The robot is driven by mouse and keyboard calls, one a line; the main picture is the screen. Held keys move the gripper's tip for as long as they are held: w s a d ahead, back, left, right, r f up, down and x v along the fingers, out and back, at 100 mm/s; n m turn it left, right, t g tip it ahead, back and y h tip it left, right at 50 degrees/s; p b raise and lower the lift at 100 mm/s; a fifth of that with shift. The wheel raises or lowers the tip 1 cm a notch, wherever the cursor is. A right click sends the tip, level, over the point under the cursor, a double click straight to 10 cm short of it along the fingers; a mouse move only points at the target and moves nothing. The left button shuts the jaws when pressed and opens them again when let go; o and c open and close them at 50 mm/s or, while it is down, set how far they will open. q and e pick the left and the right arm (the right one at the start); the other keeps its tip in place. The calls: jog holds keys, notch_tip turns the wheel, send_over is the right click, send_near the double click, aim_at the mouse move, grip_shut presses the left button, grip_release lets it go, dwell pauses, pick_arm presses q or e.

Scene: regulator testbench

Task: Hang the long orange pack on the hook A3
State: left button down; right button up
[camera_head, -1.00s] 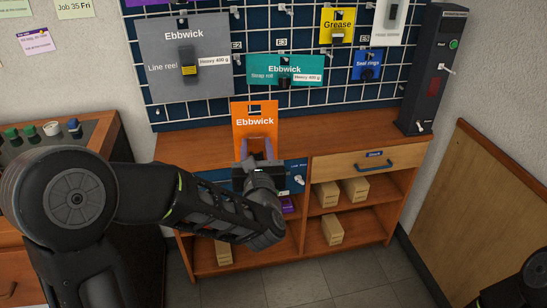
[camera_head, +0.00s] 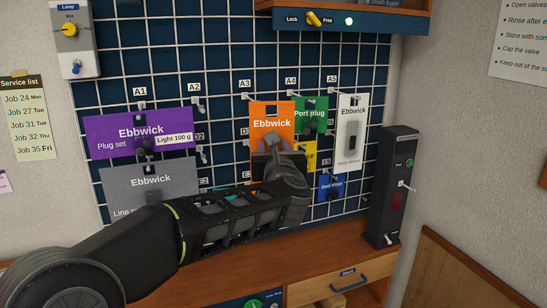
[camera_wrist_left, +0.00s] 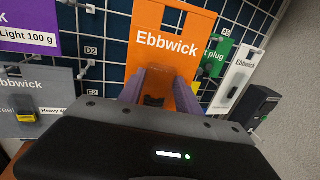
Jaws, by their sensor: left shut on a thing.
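The long orange pack (camera_head: 271,127), labelled Ebbwick, is upright in front of the pegboard grid, with a slot near its top. My left gripper (camera_head: 271,147) is shut on its lower middle. In the left wrist view, the purple fingers (camera_wrist_left: 158,88) grip a clear part on the front of the pack (camera_wrist_left: 172,22). The label A3 (camera_head: 245,83) shows just above and left of the pack's top edge. Hook A3 (camera_head: 250,97) is close to the pack's upper left corner; I cannot tell whether they touch. My right gripper is out of view.
A green Port plug pack (camera_head: 311,115) hangs close on the right, partly behind the orange pack. A white pack (camera_head: 351,125) hangs at A5. A purple pack (camera_head: 135,128) hangs at A1. Hook A2 (camera_head: 200,104) is bare. A shelf (camera_head: 350,20) overhangs above right.

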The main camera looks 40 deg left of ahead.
pick_arm(q)
jog(key=shift+a, duration=0.15)
dwell(0.4)
jog(key=w+a+f+p, duration=0.1)
jog(key=w+a, duration=0.4)
jog(key=a, duration=0.2)
jog(key=shift+w+a+f, duration=0.25)
jog(key=shift+a, duration=0.15)
dwell(0.7)
dwell(0.6)
jog(key=c, duration=0.7)
grip_release()
jog(key=shift+c, duration=0.2)
